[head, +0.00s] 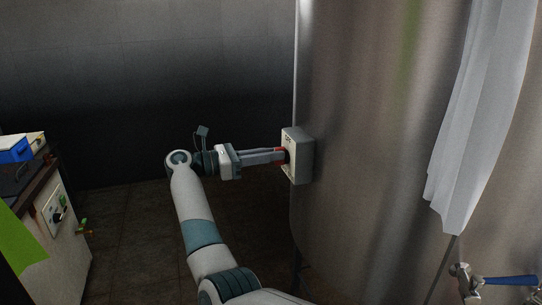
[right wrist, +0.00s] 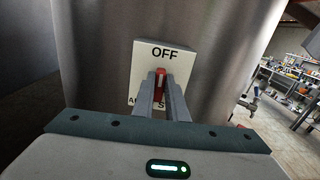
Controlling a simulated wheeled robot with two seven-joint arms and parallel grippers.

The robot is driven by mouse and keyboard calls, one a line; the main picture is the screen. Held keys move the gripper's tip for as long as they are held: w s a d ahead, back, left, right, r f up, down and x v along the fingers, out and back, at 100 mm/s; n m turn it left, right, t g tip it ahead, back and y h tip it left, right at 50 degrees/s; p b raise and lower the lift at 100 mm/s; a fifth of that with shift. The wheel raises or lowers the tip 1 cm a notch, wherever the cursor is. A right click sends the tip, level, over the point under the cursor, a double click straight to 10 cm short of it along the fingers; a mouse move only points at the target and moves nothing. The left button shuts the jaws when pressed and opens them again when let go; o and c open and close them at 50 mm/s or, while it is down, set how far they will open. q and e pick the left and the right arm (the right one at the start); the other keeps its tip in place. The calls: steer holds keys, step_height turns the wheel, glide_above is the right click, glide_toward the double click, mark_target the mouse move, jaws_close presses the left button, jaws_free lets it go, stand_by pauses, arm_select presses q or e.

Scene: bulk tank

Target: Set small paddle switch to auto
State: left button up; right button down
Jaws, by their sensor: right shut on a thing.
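The switch box (head: 302,160) is a small pale box on the side of the large steel tank. In the right wrist view its white plate (right wrist: 180,60) reads OFF at the top; an A shows at lower left and an S at lower right, with the rest hidden by my fingers. The red paddle (right wrist: 160,80) has a white mark and appears to point up, roughly toward OFF. My right gripper (head: 279,156) reaches the box from the left, its fingers shut on the red paddle. My left gripper is not in view.
The curved tank (head: 380,120) fills the right side, with a white cloth (head: 485,100) hanging before it. A blue-handled valve (head: 505,281) is at lower right. A bench (head: 65,235) with a blue box (head: 14,150) stands at left. Floor between is clear.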

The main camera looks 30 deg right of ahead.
arm_select(q)
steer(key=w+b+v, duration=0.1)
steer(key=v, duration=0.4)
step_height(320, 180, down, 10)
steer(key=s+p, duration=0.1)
steer(key=p, duration=0.2)
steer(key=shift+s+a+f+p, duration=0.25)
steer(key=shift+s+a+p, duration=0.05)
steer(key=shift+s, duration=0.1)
arm_select(e)
steer(key=shift+w+d+f+n, duration=0.1)
steer(key=shift+w+f+n, duration=0.15)
steer(key=shift+n, duration=2.75)
steer(key=shift+w+f+n, duration=0.2)
steer(key=shift+n, duration=2.8)
steer(key=shift+w+d+f+n, duration=0.1)
steer(key=shift+w+f+n, duration=0.15)
steer(key=shift+n, duration=2.75)
steer(key=c, duration=1.8)
jaws_free()
steer(key=shift+o, duration=0.2)
